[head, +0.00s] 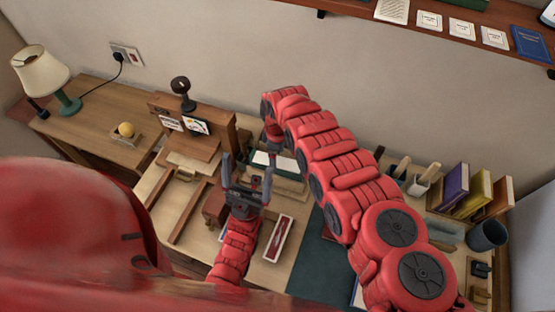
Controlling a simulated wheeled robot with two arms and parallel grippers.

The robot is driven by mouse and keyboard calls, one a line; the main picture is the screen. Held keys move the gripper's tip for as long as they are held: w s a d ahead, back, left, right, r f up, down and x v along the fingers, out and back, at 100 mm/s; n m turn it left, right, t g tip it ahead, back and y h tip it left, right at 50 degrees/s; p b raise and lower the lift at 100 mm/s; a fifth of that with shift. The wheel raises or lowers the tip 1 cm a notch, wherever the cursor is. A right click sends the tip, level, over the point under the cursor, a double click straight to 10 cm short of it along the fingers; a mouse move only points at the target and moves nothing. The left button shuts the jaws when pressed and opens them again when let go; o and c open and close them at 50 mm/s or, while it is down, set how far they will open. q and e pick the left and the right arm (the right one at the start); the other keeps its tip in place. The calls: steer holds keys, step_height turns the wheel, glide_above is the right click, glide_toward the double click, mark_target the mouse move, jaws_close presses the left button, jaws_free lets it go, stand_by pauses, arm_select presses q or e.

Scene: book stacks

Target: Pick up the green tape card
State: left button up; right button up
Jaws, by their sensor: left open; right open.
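I cannot make out the green tape card for certain in the head view. My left gripper (247,166) is open over the middle of the desk, with its two dark fingers spread and nothing seen between them. My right arm curves in from the lower right, and its end with the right gripper (272,146) points down just beside the left one. The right gripper is small and partly hidden, and I see nothing held in it. The arms hide part of the desk.
A dark green mat (313,262) covers the front middle of the desk. A narrow white tray with red contents (279,238) lies beside it. Books (478,192) and a dark cup (487,235) stand at right. A lamp (41,70) stands at left. A wall shelf (385,20) holds cards.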

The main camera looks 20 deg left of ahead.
steer(key=shift+f, duration=0.15)
steer(key=c, duration=1.4)
